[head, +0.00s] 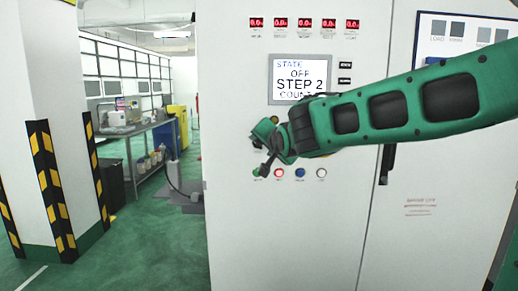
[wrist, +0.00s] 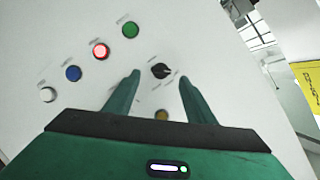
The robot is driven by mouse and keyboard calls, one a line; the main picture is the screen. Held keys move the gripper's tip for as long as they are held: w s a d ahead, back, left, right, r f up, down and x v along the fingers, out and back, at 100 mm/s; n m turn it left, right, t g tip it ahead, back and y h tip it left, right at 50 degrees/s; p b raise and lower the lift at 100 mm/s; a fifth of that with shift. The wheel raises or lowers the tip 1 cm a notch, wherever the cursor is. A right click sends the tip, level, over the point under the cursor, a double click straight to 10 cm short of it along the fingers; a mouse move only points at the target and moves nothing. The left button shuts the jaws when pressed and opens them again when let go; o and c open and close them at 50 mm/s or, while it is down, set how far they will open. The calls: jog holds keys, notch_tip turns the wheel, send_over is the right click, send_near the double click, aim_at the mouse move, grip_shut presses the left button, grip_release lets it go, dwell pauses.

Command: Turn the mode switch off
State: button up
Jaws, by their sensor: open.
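The mode switch appears to be the black rotary knob (wrist: 161,71) on the white cabinet panel in the wrist view. Its pointer position is hard to read. My gripper (wrist: 159,78) is open, with one green finger on each side of the knob in the picture. I cannot tell whether the fingers touch it. In the head view my gripper (head: 264,148) is in front of the panel below the screen and hides the knob. The cabinet screen (head: 299,79) reads STATE OFF, STEP 2, with a COUNT line partly covered by my arm.
A green button (wrist: 130,29), a lit red button (wrist: 100,50), a blue button (wrist: 73,73) and a white button (wrist: 47,94) form a row beside the knob. A yellow button (wrist: 162,115) lies between my fingers' bases. Striped pillars (head: 50,190) stand left, with open floor between.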

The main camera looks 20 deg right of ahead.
jog(key=v, duration=0.5)
jog(key=shift+s, duration=0.35)
jog(key=s+d+f+n+g+h, duration=0.15)
jog(key=s+d+f+g, duration=0.65)
jog(key=s+d+f, duration=0.85)
jog(key=s+f+n+g+y, duration=0.1)
jog(key=s+f+g, duration=0.2)
jog(key=s, duration=0.8)
jog(key=s+f+g+y, duration=0.1)
jog(key=s+f+g, duration=0.3)
jog(key=s+f, duration=0.3)
jog(key=s, duration=0.4)
jog(key=shift+s+d+f+n, duration=0.2)
jog(key=shift+s+n, duration=0.15)
